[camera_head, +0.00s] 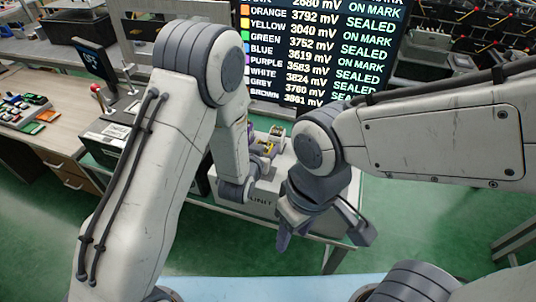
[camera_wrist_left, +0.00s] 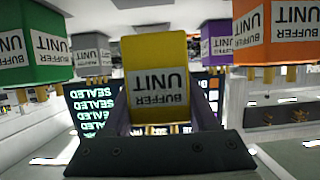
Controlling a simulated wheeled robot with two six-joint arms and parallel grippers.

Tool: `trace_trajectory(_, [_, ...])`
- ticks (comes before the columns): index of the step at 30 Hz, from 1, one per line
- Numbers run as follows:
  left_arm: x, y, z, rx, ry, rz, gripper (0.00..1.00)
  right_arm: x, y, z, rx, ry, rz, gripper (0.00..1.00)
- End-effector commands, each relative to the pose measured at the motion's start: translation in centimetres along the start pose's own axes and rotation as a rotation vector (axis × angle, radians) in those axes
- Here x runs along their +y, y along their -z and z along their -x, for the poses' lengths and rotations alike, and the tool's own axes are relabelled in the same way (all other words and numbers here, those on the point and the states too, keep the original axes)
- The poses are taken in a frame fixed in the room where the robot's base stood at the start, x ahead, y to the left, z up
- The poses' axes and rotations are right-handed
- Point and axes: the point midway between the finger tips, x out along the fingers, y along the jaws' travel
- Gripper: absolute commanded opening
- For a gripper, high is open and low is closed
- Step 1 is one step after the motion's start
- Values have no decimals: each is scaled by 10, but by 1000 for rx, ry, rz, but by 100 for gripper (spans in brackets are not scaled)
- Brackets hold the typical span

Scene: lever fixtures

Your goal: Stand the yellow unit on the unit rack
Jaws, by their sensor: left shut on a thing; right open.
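The yellow unit (camera_wrist_left: 160,80) is a block with a white "BUFFER UNIT" label, which reads upside down in the left wrist view. My left gripper (camera_wrist_left: 161,112) is shut on it, with a finger at each side. In the head view a small part of the yellow unit (camera_head: 267,147) shows beyond my left forearm, above a white box lettered "UNIT" (camera_head: 262,203), which looks like the unit rack. My left arm hides much of this box, and I cannot tell whether the unit touches it. My right gripper (camera_head: 325,238) is open and empty in front of the box's right side.
Green (camera_wrist_left: 35,42), grey (camera_wrist_left: 91,55), purple (camera_wrist_left: 218,44) and orange (camera_wrist_left: 278,35) units surround the yellow one in the left wrist view. A screen (camera_head: 320,50) listing colours and millivolts stands behind. A side table (camera_head: 40,125) with small coloured parts is at left.

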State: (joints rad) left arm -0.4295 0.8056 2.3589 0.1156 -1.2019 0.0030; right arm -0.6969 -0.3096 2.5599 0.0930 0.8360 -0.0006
Motion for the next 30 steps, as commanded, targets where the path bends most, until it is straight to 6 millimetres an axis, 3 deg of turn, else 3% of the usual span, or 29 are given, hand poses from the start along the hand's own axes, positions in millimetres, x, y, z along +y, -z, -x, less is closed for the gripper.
trace_trajectory(7, [4, -36, -15, -1, -6, -2, 0, 2, -2, -26, 0, 0, 0, 50])
trace_trajectory(20, [2, -40, -17, 0, -3, -1, 0, 2, -2, -30, 0, 0, 0, 50])
trace_trajectory(21, [2, -38, -16, -1, -3, -1, 75, 2, -2, -28, 0, 0, 0, 50])
trace_trajectory(22, [2, -38, -16, -1, -3, -1, 86, 2, -2, -28, 0, 0, 0, 50])
trace_trajectory(30, [1, -38, -15, -2, -1, -1, 90, 2, -2, -28, 0, 0, 0, 50])
